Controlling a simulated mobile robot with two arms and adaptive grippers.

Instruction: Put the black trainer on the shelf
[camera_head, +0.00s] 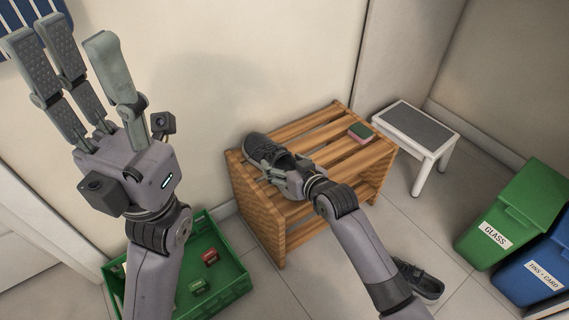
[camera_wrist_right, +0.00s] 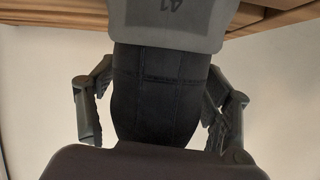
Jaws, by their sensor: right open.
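A black trainer (camera_head: 260,148) lies on the left end of the top of the slatted wooden shelf (camera_head: 318,138). My right gripper (camera_head: 280,169) is at the trainer, and its fingers hide part of it. In the right wrist view the dark trainer (camera_wrist_right: 160,95) sits between the spread fingers, with gaps visible at both sides. A second dark trainer (camera_head: 420,279) lies on the floor right of the shelf, partly hidden by my right arm. My left gripper (camera_head: 72,45) is raised at the upper left, open and empty.
A green crate (camera_head: 232,272) with small items stands at the left. A grey-topped stool (camera_head: 418,125), a green GLASS bin (camera_head: 505,222) and a blue bin (camera_head: 545,262) stand right.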

